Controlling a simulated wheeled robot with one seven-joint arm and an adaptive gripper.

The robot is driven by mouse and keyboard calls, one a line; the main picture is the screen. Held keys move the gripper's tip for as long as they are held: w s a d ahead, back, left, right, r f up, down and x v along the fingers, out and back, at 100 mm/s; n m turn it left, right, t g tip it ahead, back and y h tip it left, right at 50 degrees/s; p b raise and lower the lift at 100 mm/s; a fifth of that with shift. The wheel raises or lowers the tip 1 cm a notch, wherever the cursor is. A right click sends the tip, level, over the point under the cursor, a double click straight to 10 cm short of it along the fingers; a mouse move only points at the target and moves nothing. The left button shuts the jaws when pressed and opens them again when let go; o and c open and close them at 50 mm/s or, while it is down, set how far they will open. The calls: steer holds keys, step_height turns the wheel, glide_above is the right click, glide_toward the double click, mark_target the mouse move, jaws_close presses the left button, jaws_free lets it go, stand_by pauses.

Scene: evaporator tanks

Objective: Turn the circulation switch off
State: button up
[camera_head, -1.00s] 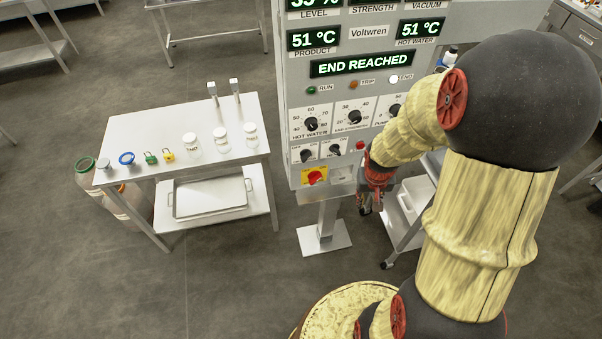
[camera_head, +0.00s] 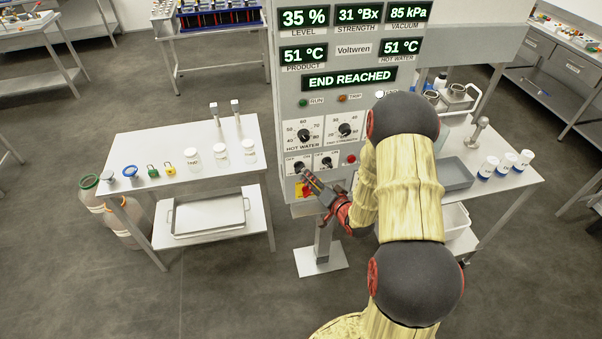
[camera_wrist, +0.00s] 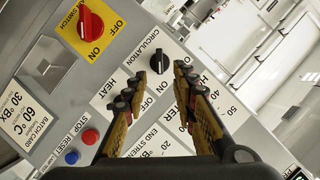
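The circulation switch (camera_wrist: 158,60) is a black knob on the grey control panel, beside its "CIRCULATION" label in the wrist view. It lies between and slightly beyond my gripper's (camera_wrist: 155,76) open fingertips; I cannot tell whether they touch it. In the head view, my gripper (camera_head: 306,178) reaches up to the panel's lower left, at the switch (camera_head: 299,167). The heat switch is mostly hidden behind the left finger in the wrist view.
The red main switch (camera_wrist: 90,22) on its yellow plate is close by, with red and blue buttons (camera_wrist: 90,137) below. The hot water dial (camera_head: 303,135) is above. A table with jars (camera_head: 192,156) stands left; a table with a grey tray (camera_head: 455,174) stands right.

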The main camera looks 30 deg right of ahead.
mark_target(301, 170)
steer(key=x, duration=0.7)
steer(key=shift+w+f, duration=0.1)
steer(key=shift+w, duration=0.15)
steer(key=shift+c, duration=0.2)
jaws_close()
